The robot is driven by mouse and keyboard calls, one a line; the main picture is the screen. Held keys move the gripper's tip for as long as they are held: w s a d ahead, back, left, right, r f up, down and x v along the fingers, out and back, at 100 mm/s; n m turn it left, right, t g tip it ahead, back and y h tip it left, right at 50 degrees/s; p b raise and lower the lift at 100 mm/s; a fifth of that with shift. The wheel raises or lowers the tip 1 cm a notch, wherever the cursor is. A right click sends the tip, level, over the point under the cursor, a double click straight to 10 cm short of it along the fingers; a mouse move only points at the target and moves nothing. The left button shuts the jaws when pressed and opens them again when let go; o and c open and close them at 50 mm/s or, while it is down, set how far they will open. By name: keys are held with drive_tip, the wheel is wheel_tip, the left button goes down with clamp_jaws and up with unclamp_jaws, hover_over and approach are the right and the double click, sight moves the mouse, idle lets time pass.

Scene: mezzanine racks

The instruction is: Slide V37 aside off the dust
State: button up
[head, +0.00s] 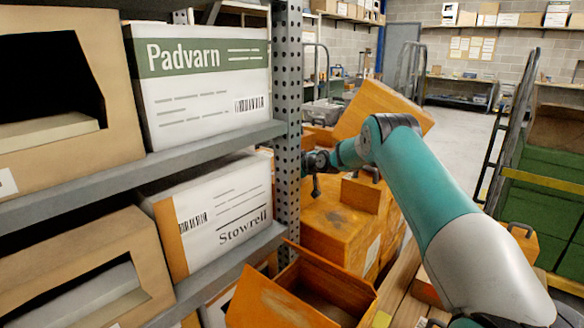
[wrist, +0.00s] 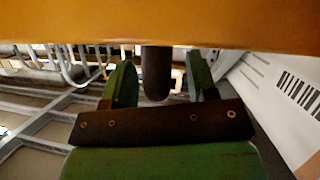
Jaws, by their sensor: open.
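No label reading V37 is legible, so I cannot tell which thing is V37. My gripper (wrist: 159,68) shows in the wrist view with two green fingers apart. A dark rounded peg or handle (wrist: 157,80) stands between them, seemingly untouched. An orange surface (wrist: 160,22) fills the top of that view. In the head view my gripper (head: 317,162) is beside the rack post, above stacked orange boxes (head: 335,225); its fingers are too small to read there. A dark smudge marks the top of one box; I cannot tell if it is dust.
The perforated rack post (head: 287,110) stands close left of my gripper. The shelves hold a white Padvarn box (head: 200,85), a Stowrell box (head: 215,210) and brown cartons. An open orange box (head: 310,295) lies below. A rail (head: 515,115) stands right; the aisle floor (head: 460,140) is clear.

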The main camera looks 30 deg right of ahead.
clamp_jaws()
drive_tip(key=shift+d, duration=0.1)
drive_tip(key=shift+d+f+b, duration=0.1)
drive_tip(key=shift+d+b, duration=0.1)
drive_tip(key=shift+b, duration=0.15)
drive_tip(key=shift+d, duration=0.35)
unclamp_jaws()
drive_tip(key=shift+s, duration=0.2)
drive_tip(key=b+v, duration=0.3)
drive_tip(key=v, duration=1.4)
drive_tip(key=shift+r, duration=0.2)
